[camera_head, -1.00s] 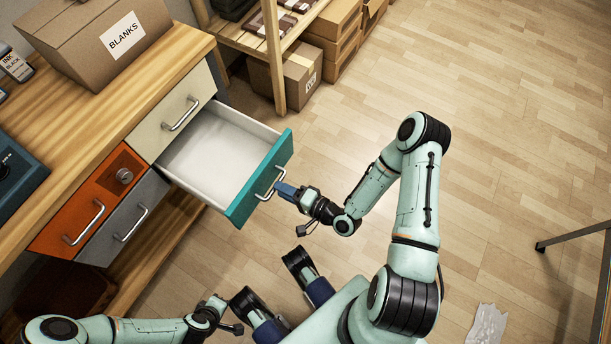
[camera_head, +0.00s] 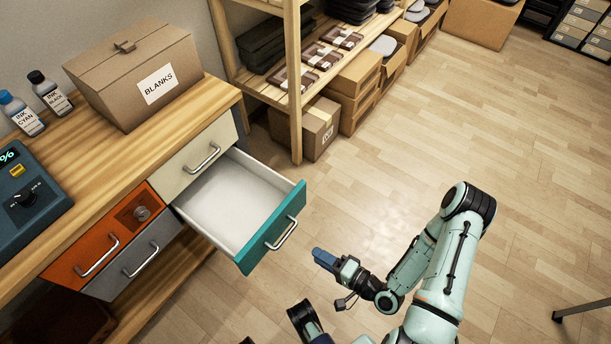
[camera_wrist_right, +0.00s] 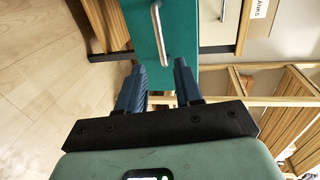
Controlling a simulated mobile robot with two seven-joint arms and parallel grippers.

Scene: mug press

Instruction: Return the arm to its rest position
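My right gripper (camera_head: 318,255) is a little to the right of and below the open teal-fronted drawer (camera_head: 262,240), clear of its metal handle (camera_head: 283,233). In the right wrist view the two blue fingers of the gripper (camera_wrist_right: 160,68) stand apart with nothing between them. The handle (camera_wrist_right: 158,35) of the teal drawer front (camera_wrist_right: 180,38) shows beyond the fingertips. The drawer is pulled out, and its white inside looks empty. The right arm is bent, with its elbow to the right.
The wooden bench (camera_head: 85,185) carries a cardboard box marked BLANKS (camera_head: 140,75), ink bottles (camera_head: 20,115) and a blue device (camera_head: 30,200). A wooden shelf (camera_head: 296,90) with boxes stands behind. The floor to the right (camera_head: 530,180) is mostly clear.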

